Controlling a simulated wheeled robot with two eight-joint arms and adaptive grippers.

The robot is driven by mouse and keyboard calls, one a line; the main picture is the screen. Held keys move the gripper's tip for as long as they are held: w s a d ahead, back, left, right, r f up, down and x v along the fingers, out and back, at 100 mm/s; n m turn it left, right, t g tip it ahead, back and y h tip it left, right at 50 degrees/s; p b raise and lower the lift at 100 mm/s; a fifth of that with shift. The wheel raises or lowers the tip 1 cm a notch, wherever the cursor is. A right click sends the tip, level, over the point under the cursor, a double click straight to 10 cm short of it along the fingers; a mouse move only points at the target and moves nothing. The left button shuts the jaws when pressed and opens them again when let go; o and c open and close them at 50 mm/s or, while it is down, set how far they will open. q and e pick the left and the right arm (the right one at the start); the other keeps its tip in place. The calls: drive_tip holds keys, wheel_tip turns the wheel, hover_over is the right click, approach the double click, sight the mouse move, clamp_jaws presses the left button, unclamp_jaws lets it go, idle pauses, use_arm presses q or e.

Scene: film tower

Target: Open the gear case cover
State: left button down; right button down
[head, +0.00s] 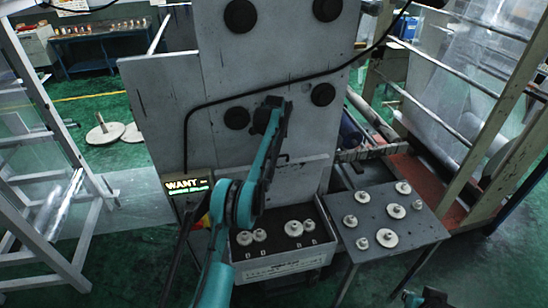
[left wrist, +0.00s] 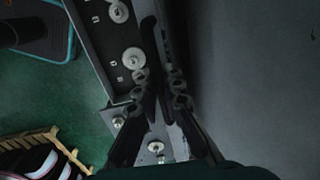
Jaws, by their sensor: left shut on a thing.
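The gear case cover (head: 212,110) is a pale grey upright panel on the tower, with black round knobs near it. My left gripper (head: 271,112) is up against the panel's front, partly hidden by my own teal arm. In the left wrist view, its two dark fingers (left wrist: 160,85) are close together beside a broad dark grey face (left wrist: 245,70). They are shut on a thin part, which seems to belong to the cover; the contact is hard to make out. My right gripper (head: 426,298) shows only in part at the bottom edge; its jaws cannot be read.
A tray (head: 285,268) with several pale gears stands below the panel. A grey table (head: 375,215) with several more gears is to its right. A lit display (head: 187,185) and a hanging black cable are on the left. A white frame (head: 62,150) stands far left.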

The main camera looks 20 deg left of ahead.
use_arm(q)
drive_tip(key=c, duration=1.6)
unclamp_jaws()
drive_tip(key=r, duration=0.6)
drive_tip(key=shift+s+d+r, duration=0.15)
drive_tip(key=shift+s+r, duration=0.05)
drive_tip(key=shift+r, duration=0.35)
drive_tip(key=shift+r, duration=0.1)
